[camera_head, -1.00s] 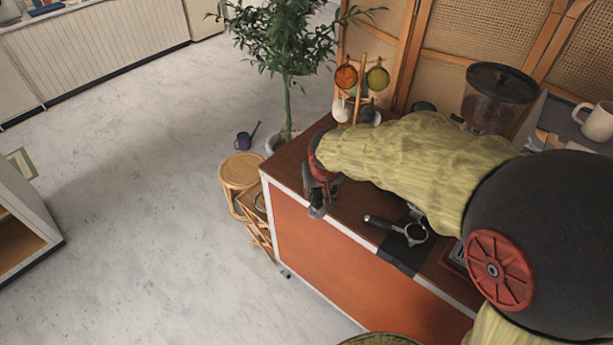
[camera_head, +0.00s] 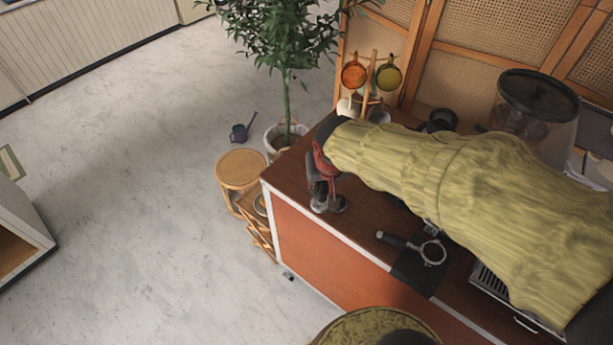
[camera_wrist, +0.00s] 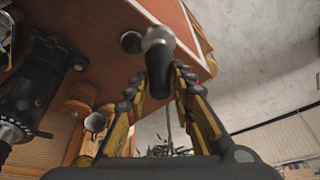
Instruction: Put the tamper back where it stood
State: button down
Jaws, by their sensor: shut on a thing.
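The tamper, with a dark handle and a grey metal end, shows in the wrist view (camera_wrist: 158,42). My gripper (camera_wrist: 161,78) is shut on its dark handle, with a finger on either side. In the head view my gripper (camera_head: 327,194) is over the left end of the brown cart top (camera_head: 357,217), near its front edge. Grey parts show at its tips there; I cannot tell tamper from fingertips, or whether the tamper touches the top. A small round dark thing (camera_wrist: 131,42) sits beside the tamper's metal end in the wrist view.
A portafilter (camera_head: 432,252) lies on a black mat (camera_head: 414,277) to the right. A mug tree with an orange cup (camera_head: 353,75) and a green cup (camera_head: 388,77) stands behind. A grinder (camera_head: 538,97) is at back right. A round stool (camera_head: 240,169) stands left of the cart.

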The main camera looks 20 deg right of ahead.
jog(key=w+d+f+b, duration=0.1)
jog(key=w+f+b, duration=0.2)
jog(key=w+f, duration=0.9)
jog(key=shift+w+d+f, duration=0.3)
jog(key=shift+w+f, duration=0.1)
jog(key=shift+w, duration=1.05)
jog(key=c, duration=1.5)
grip_release()
jog(key=shift+f, duration=0.15)
